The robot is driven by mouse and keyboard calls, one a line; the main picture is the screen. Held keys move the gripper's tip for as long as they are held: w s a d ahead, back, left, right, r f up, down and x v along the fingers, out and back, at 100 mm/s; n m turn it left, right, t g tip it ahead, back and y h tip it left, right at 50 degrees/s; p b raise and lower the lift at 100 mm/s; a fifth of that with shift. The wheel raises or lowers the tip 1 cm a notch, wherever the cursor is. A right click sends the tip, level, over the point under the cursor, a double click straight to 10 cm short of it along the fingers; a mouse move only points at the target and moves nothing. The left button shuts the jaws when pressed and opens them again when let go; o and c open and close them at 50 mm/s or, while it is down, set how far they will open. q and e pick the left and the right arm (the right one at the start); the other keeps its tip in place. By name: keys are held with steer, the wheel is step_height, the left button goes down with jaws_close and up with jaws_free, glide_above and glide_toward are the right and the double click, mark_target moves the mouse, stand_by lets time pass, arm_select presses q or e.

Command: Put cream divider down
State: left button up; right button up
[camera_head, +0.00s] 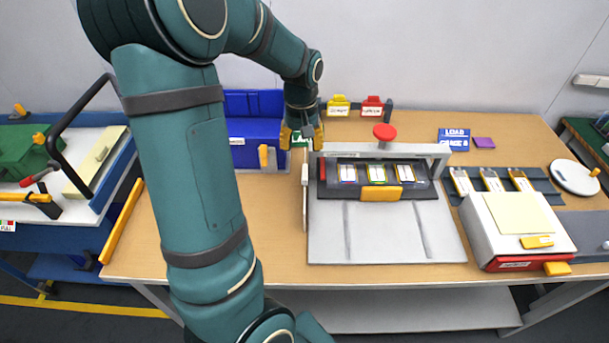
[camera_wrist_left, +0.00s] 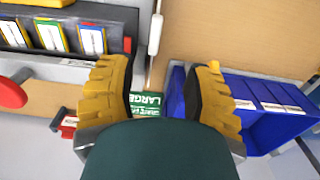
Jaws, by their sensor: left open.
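Two flat cream pieces show in the head view, and I cannot tell for sure which one is the divider. A cream panel with a small handle (camera_head: 95,162) lies tilted on the white-topped cart at the left. A plain cream sheet (camera_head: 525,213) lies on top of the white box at the right. My left gripper (camera_head: 302,134) is between the blue bin and the press, apart from both cream pieces. In the left wrist view its yellow fingers (camera_wrist_left: 158,82) are spread with nothing between them. My right gripper is not in view.
A blue bin (camera_head: 255,104) and a green label reading LARGE (camera_wrist_left: 150,104) are near my left gripper. The grey press (camera_head: 385,235) with a red knob (camera_head: 384,131) holds several pouch cells. More cells lie on a dark tray (camera_head: 550,188). The table's front left is bare.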

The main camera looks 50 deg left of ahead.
mark_target(305, 173)
arm_select(q)
step_height(305, 173, down, 8)
steer(key=shift+w+f+b, duration=0.1)
steer(key=shift+f+b, duration=0.15)
steer(key=shift+b, duration=0.7)
steer(key=f, duration=0.1)
steer(key=f+b, duration=0.1)
steer(key=f, duration=0.3)
steer(key=shift+w+d+f+b, duration=0.1)
steer(key=shift+w+d+b, duration=0.05)
steer(key=shift+d+b, duration=0.2)
jaws_close()
